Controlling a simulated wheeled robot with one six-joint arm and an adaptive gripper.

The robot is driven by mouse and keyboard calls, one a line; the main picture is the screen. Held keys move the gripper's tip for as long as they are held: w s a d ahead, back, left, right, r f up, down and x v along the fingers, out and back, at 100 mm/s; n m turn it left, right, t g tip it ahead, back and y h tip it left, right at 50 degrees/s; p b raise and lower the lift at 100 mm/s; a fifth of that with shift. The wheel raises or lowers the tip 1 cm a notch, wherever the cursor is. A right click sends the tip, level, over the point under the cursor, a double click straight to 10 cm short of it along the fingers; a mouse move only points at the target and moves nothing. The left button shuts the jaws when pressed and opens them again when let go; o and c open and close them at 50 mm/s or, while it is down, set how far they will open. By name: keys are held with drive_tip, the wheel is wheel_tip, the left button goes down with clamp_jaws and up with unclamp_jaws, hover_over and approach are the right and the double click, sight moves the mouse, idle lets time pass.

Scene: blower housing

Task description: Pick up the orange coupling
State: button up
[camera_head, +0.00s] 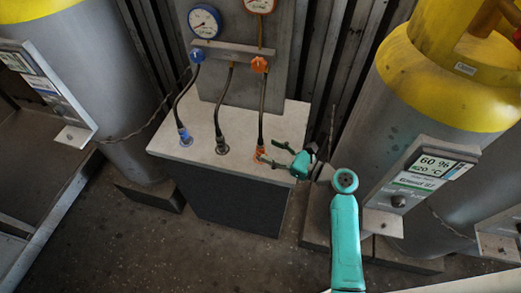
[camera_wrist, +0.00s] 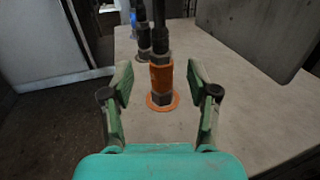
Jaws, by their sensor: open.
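The orange coupling (camera_wrist: 161,80) stands upright on the pale bench top in the wrist view, on an orange ring, with a dark hose running up from it. In the head view the coupling (camera_head: 260,153) is at the right of the bench, partly hidden by my gripper. My gripper (camera_wrist: 163,82) is open, with one green finger on each side of the coupling in the picture and clear gaps to both. I cannot tell whether the coupling is fully between the fingertips or a little beyond them. In the head view my gripper (camera_head: 272,152) reaches in from the right.
A blue coupling (camera_head: 185,137) and a dark coupling (camera_head: 222,146) stand left of the orange one on the bench (camera_head: 205,160). Their hoses rise to a panel with a blue knob (camera_head: 197,56) and an orange knob (camera_head: 260,64). A large yellow-topped cylinder (camera_head: 440,90) stands at right.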

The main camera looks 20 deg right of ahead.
sight(260, 146)
drive_tip(key=shift+x, duration=2.3)
clamp_jaws()
